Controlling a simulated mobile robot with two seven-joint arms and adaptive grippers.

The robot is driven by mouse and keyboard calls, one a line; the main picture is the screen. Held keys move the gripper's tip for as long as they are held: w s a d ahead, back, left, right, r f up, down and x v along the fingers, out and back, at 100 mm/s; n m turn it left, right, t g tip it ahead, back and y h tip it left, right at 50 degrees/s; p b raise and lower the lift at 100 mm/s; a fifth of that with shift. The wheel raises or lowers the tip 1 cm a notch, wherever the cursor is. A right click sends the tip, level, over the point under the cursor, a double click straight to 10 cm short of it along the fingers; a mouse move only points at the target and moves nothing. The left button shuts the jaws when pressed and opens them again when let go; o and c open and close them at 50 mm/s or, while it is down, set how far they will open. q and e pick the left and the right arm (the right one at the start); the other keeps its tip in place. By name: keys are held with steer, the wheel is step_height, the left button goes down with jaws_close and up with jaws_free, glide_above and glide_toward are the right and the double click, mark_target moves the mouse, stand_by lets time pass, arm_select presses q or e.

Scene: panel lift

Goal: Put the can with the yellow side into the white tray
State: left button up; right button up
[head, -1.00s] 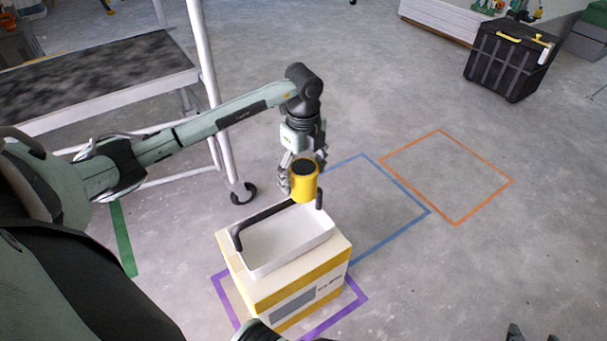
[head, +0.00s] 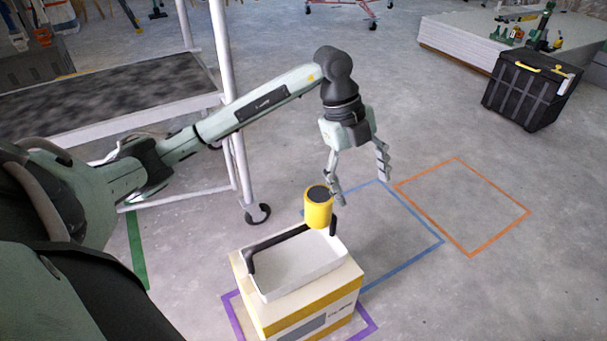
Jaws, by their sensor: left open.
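The can with the yellow side (head: 318,212) has a dark top and stands upright at the far edge of the white tray (head: 300,268). It hides part of the tray's far rim, and I cannot tell whether its base is inside the tray or on the rim. The tray has black handles and sits on a white and yellow box (head: 305,306). My left gripper (head: 361,191) is open and empty, above and right of the can. Its near finger overlaps the can's right side in the picture. My right gripper is out of view.
A rack with a dark speckled shelf (head: 110,82) and white posts stands at the left. Purple, blue and orange (head: 470,206) outlines mark the floor. A black crate (head: 530,92) stands at the far right. The floor right of the box is clear.

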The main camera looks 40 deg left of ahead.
arm_select(q)
steer(key=s+d+r+m+h, duration=0.1)
steer(key=d+r+h, duration=0.15)
steer(key=d, duration=0.25)
steer(key=s+d+r+m+t+h, duration=0.1)
steer(key=d+h, duration=0.2)
steer(key=d, duration=0.3)
steer(key=d+r+m+h, duration=0.1)
steer(key=d+h, duration=0.2)
steer(key=d, duration=0.2)
step_height(320, 180, up, 15)
steer(key=w+d+n+t+h, duration=0.2)
steer(key=n+t+h, duration=0.4)
steer(key=t, duration=0.4)
steer(key=w+a+f+n+t+y, duration=0.2)
steer(key=w+a+n+t+y, duration=0.1)
steer(key=a+n+t+y, duration=0.75)
steer(key=s+a+f+n+g+y, duration=0.3)
steer(key=a+f+n+g+y, duration=0.45)
steer(key=f, duration=0.55)
steer(key=s+a+f+g+y, duration=0.1)
steer(key=s+f+g, duration=0.7)
steer(key=s+f, duration=0.8)
steer(key=shift+s+a+f+g, duration=0.35)
steer(key=shift+s+a, duration=0.2)
steer(key=shift+s, duration=0.4)
steer(key=shift+y, duration=0.25)
